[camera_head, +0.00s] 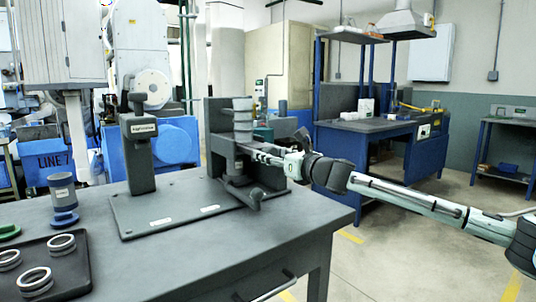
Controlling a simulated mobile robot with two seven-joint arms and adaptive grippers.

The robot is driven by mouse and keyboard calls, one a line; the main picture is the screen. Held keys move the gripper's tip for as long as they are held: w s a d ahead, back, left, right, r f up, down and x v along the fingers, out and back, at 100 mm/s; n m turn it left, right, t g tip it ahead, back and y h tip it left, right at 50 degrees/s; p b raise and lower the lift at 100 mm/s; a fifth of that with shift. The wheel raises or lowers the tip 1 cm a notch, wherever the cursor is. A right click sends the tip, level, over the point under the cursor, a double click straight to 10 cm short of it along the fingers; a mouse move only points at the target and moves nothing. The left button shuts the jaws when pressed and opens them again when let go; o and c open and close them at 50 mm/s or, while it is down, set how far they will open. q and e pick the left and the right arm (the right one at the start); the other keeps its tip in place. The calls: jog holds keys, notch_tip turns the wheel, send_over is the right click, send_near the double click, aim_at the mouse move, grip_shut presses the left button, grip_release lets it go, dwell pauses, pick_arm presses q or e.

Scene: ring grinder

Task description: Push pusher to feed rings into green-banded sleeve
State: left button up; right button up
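A dark fixture (218,130) stands on a base plate (160,215) on the grey table. A stepped grey cylinder (242,112) stands upright in its top. A dark bar with a rounded end (253,200) sticks out low at its front; I cannot tell if it is the pusher. My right gripper (256,154) reaches in from the right against the fixture, just below the grey cylinder. Its fingertips are small and partly hidden, so whether they are open, and any contact, is unclear. A green round part (8,232) is cut off at the left edge; no green-banded sleeve shows clearly. My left gripper is out of view.
A dark tray (75,282) with 3 pale rings (35,279) lies at the table's front left. A blue-based cylinder (63,198) stands behind it. A dark upright post (139,150) rises from the plate's back left. The table's front right is clear.

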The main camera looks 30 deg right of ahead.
jog(key=shift+s, duration=0.1)
jog(key=shift+s+d+b, duration=0.15)
jog(key=shift+s+b, duration=1.1)
jog(key=shift+s, duration=1.15)
